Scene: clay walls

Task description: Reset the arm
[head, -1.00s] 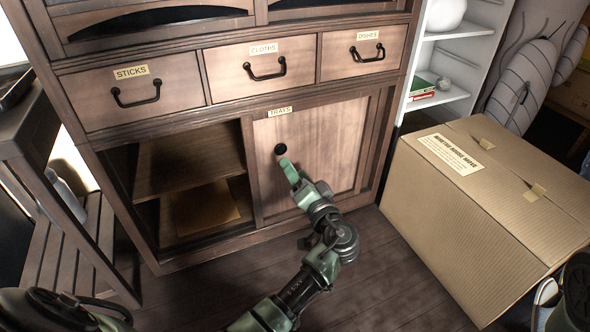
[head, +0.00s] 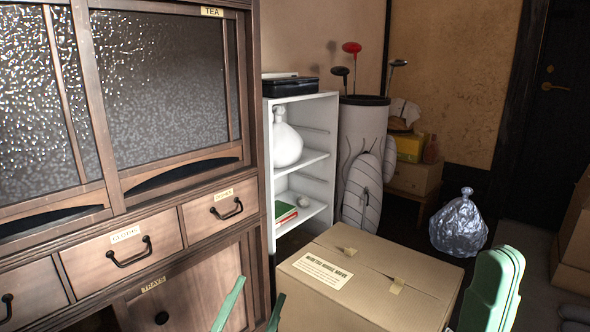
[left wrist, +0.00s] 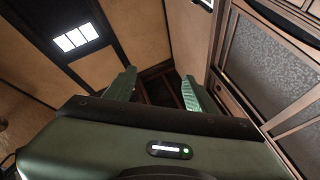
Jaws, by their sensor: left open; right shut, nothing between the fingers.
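My left gripper (head: 252,302) is open at the bottom of the head view, its two green fingers pointing up in front of the wooden cabinet (head: 165,195) and near the cardboard box. In the left wrist view its fingers (left wrist: 160,88) stand well apart with nothing between them. My right gripper (head: 496,288) shows at the lower right of the head view, in front of the box's right side. Its green fingers lie together, pointing up, and hold nothing. The cabinet's lower door (head: 195,285), with its round black finger hole, is partly cut off by the frame.
The cardboard box (head: 372,280) stands on the floor ahead. A silver bag (head: 459,222) lies farther back. More boxes (head: 575,232) edge the right side. A dark door (head: 545,120) is at far right.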

